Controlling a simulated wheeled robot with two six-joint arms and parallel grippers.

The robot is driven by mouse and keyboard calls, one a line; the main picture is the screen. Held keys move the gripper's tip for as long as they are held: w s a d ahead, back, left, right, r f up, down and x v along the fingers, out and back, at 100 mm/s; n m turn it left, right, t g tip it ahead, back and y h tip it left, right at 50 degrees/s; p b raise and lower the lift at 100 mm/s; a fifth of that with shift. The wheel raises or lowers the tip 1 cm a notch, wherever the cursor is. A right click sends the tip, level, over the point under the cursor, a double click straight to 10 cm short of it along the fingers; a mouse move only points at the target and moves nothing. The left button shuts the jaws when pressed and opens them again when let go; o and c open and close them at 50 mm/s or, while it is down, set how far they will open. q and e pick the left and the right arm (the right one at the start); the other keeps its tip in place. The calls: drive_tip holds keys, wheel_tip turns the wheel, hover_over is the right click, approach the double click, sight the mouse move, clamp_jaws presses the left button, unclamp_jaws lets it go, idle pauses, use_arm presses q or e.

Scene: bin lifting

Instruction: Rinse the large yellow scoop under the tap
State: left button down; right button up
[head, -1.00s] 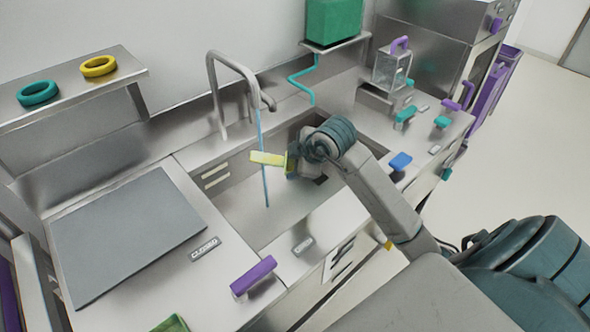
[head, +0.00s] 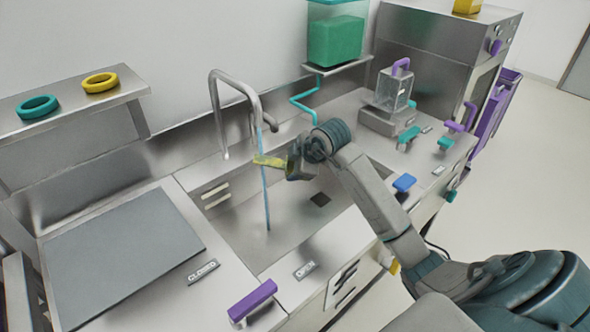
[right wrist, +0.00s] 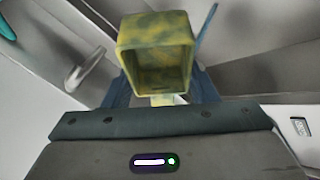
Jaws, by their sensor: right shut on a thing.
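The large yellow scoop (head: 270,161) is held in the air over the sink (head: 315,222). Its box-shaped open cup (right wrist: 157,52) faces the right wrist camera and has dull greenish patches on the yellow. My right gripper (head: 293,163) is shut on the scoop; its fingers show on both sides below the cup in the wrist view. The bent grey tap (head: 240,84) stands behind the sink, with a thin blue water stream (head: 266,200) falling from it. The stream crosses the scoop in the head view but passes beside the cup in the wrist view (right wrist: 207,20); I cannot tell whether they touch.
A grey board (head: 120,268) lies left of the sink. A purple handle (head: 252,300) and a blue handle (head: 404,183) are at the counter's front. A clear container (head: 394,88) stands at the right, and a green-filled tank (head: 336,38) sits on a shelf behind.

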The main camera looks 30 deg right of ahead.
idle(0.7)
drive_tip(key=shift+s+d, duration=0.25)
drive_tip(key=shift+d, duration=0.3)
drive_tip(key=shift+w+a, duration=0.15)
drive_tip(key=shift+a, duration=0.1)
drive_tip(key=shift+w+a, duration=0.2)
drive_tip(key=shift+a, duration=0.1)
drive_tip(key=shift+s+d, duration=0.35)
drive_tip(key=shift+d, duration=0.2)
drive_tip(key=shift+p, duration=0.3)
drive_tip(key=s+a+p, duration=0.1)
drive_tip(key=s+a, duration=0.3)
drive_tip(key=s, duration=0.3)
drive_tip(key=shift+p, duration=0.35)
